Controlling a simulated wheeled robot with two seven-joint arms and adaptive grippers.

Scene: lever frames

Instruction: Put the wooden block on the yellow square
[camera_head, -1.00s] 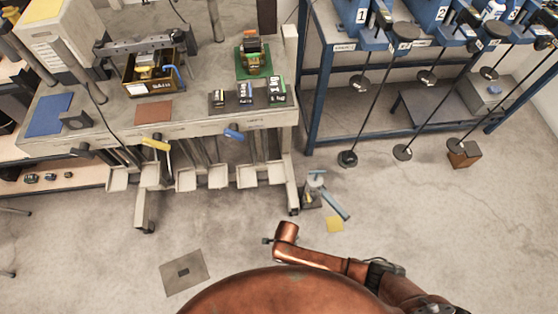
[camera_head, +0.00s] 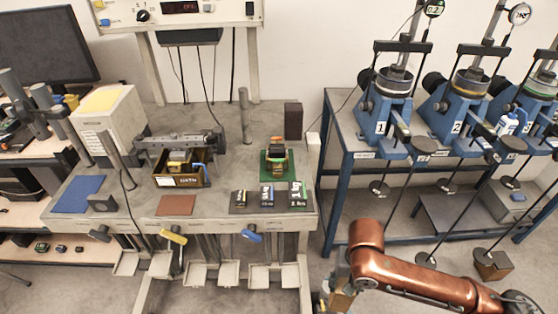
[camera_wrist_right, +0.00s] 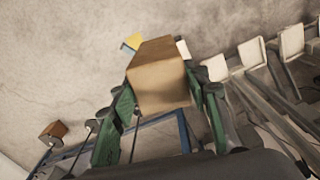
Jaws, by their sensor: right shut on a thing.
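My right gripper (camera_wrist_right: 160,92) is shut on the wooden block (camera_wrist_right: 158,82), with one green finger on each side of it in the right wrist view. In the head view my copper right arm reaches in from the lower right. Its gripper end is at the bottom edge, partly cut off, with a tan block-like piece there. The block appears held above the floor, apart from the square. My left gripper is not in view.
A workbench (camera_head: 225,222) with trays and blocks stands at left. A blue-framed table (camera_head: 345,152) with several lever machines stands at right. Long rods hang down from it. Another brown block (camera_head: 492,265) sits on the floor below, also seen in the right wrist view (camera_wrist_right: 53,132).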

